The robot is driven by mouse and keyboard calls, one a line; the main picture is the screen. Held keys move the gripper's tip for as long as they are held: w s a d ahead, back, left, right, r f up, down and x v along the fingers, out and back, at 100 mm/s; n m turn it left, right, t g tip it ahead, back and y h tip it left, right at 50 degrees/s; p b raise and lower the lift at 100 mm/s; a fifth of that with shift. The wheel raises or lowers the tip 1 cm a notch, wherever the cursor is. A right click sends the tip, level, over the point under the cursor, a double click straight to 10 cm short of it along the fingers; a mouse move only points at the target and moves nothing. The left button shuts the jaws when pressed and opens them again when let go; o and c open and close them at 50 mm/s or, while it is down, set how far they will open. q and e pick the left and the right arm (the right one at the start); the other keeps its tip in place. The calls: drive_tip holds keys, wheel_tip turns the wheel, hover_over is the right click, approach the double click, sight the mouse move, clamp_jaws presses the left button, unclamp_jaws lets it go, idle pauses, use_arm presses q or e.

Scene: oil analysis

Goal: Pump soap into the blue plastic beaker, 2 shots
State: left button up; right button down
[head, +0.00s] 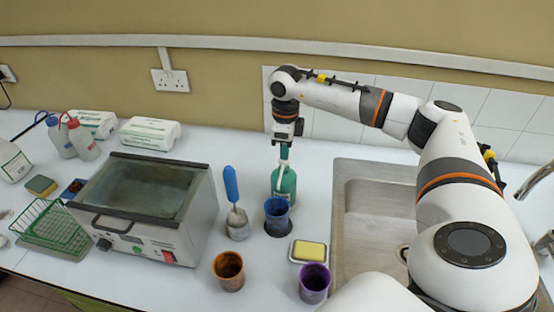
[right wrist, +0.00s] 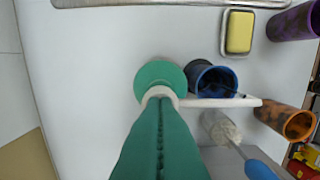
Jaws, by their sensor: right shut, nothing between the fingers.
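The green soap bottle (head: 285,186) stands upright on the counter left of the sink, with a white pump head and spout. It also shows from above in the right wrist view (right wrist: 155,74). The blue plastic beaker (head: 277,212) stands just in front of it, open side up; in the right wrist view the beaker (right wrist: 205,80) is beside the bottle, and the white spout (right wrist: 225,102) crosses its rim area. My right gripper (head: 284,154) points down over the pump head; its green fingers (right wrist: 160,104) are shut and empty, their tips at the pump top. Whether they press it, I cannot tell. My left gripper is out of view.
A brush with a blue handle (head: 231,186) stands in a holder left of the beaker. An orange beaker (head: 229,271), a purple beaker (head: 315,283) and a yellow sponge (head: 310,251) in a dish are in front. A water bath (head: 150,205) stands left, the sink (head: 371,215) right.

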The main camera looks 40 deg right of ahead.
drive_tip(key=shift+f, duration=0.35)
drive_tip(key=shift+s, duration=0.1)
drive_tip(key=shift+r, duration=0.15)
drive_tip(key=shift+r+p, duration=1)
drive_tip(key=shift+r, duration=0.4)
wheel_tip(320, 180, up, 6)
drive_tip(key=p, duration=0.4)
